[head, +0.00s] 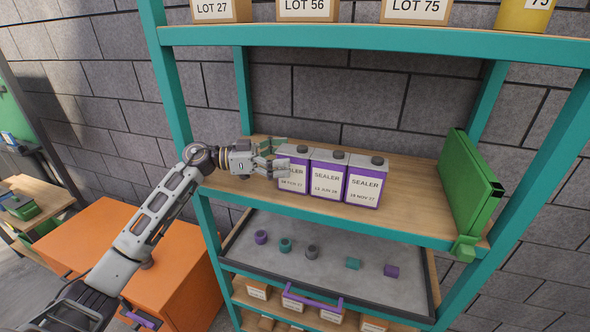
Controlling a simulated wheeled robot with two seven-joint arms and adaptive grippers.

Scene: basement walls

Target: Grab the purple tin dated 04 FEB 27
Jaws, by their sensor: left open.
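Three purple tins with grey tops and white SEALER labels stand upright in a row on the middle wooden shelf (410,215). The left tin (293,182) has a label ending in FEB 27; its day is too small to read surely. The middle tin (326,184) seems to read JUN 28 and the right tin (364,191) NOV 27. My left gripper (278,161) is open, with its fingers pointing right at the left tin's left side. A finger overlaps that tin's edge in the picture; I cannot tell whether they touch. My right gripper is out of view.
The tins stand close together. A green case (466,194) stands at the shelf's right end. A grey tray (330,244) with several small coloured pieces lies below. Boxes labelled LOT stand above. An orange cabinet (178,262) stands left, under my arm.

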